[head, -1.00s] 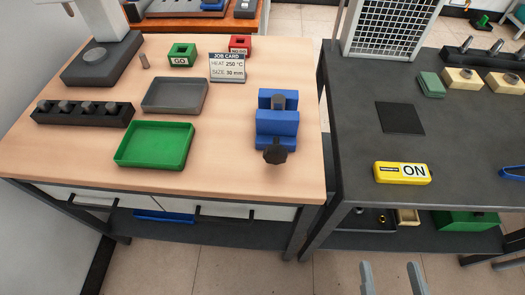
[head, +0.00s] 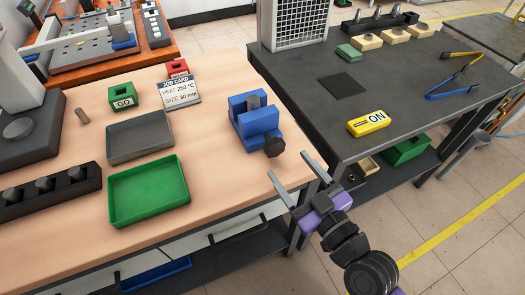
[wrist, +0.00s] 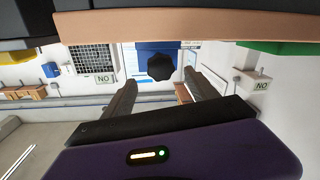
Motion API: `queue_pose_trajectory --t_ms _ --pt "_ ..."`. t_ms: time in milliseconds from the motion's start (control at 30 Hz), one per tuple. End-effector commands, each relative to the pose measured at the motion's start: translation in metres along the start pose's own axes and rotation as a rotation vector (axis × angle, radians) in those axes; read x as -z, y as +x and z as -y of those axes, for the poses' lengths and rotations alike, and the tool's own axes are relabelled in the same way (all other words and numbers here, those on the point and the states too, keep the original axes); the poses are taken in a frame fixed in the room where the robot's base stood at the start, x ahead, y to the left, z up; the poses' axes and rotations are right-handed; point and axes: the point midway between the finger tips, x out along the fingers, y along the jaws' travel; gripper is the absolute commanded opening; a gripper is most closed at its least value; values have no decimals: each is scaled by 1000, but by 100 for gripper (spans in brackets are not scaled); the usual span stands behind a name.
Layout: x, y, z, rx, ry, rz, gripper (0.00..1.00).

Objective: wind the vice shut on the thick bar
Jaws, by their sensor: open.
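The blue vice (head: 256,118) stands near the right edge of the wooden bench. The vice's black knob (head: 274,146) faces the bench's front edge. My gripper (head: 293,173) is open and empty, in front of the bench edge, its fingers pointing toward the knob but apart from it. In the wrist view the knob (wrist: 160,67) appears between and beyond the two fingertips (wrist: 160,82), with the blue vice body (wrist: 158,46) behind it.
A green tray (head: 148,192) and a grey tray (head: 139,137) lie left of the vice. A job card (head: 180,92) stands behind. The dark bench (head: 320,115) to the right holds a yellow ON device (head: 369,123). Bare wood lies in front of the vice.

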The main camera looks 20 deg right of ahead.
Motion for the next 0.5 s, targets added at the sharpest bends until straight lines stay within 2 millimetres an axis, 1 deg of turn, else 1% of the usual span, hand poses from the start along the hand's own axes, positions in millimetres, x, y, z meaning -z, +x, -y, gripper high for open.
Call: queue_pose_trajectory --t_ms 133,267,500 --pt "-1 1 2 8 -38 5 68" --pt "0 10 1 6 -46 4 68" --pt "1 44 1 5 -44 4 68"
